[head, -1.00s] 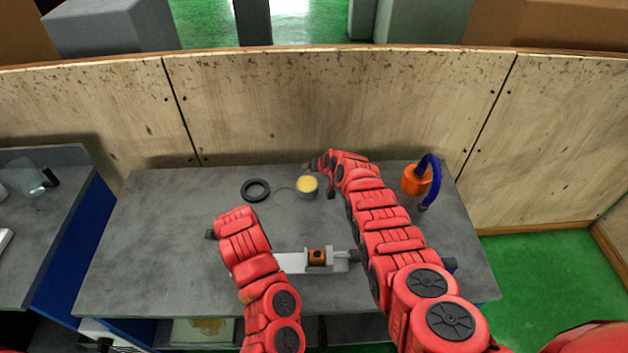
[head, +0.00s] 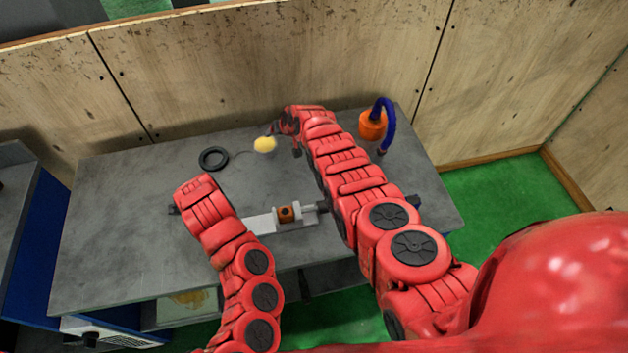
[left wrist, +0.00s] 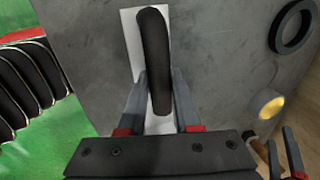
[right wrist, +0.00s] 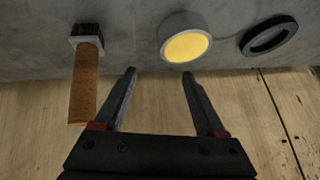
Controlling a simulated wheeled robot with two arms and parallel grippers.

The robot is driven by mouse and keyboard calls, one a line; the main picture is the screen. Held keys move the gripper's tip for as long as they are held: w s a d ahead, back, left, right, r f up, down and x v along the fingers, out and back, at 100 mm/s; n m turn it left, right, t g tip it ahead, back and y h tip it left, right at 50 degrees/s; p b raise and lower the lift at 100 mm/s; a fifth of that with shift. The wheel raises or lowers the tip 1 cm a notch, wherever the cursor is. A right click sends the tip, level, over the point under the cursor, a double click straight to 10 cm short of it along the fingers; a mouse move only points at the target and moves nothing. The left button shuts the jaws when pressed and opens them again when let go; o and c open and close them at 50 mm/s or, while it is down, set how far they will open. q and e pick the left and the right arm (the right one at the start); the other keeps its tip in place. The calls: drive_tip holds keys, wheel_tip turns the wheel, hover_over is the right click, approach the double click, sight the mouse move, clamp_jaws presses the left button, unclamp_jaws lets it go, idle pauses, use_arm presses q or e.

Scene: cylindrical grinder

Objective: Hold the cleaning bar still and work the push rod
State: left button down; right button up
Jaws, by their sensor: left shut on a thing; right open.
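A pale bar assembly (head: 260,224) lies on the table's near half. It has an orange-brown block (head: 288,213) and a grey rod end (head: 310,208) at its right, which I take for the push rod. My left gripper (left wrist: 159,76) is shut on a black rounded handle (left wrist: 153,45) over the pale plate (left wrist: 130,25); my left arm hides this grip in the head view. I cannot tell surely which part is the cleaning bar. My right gripper (right wrist: 158,73) is open and empty at the table's back, close to a round tin with yellow contents (right wrist: 187,40).
A wooden-handled tool (right wrist: 86,80) is left of my right gripper in its wrist view. A black ring (head: 214,158) lies left of the tin. An orange pot with a blue hose (head: 373,125) stands at back right. A wooden wall (head: 250,70) borders the back. The table's left part is clear.

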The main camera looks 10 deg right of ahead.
drive_tip(key=s+d+g, duration=0.3)
drive_tip(key=s+g, duration=0.2)
drive_tip(key=s, duration=0.2)
drive_tip(key=g+h, duration=0.3)
drive_tip(key=g, duration=0.4)
approach(323, 203)
drive_tip(key=x, duration=1)
drive_tip(key=shift+s+f, duration=0.15)
clamp_jaws()
drive_tip(key=shift+t, duration=0.3)
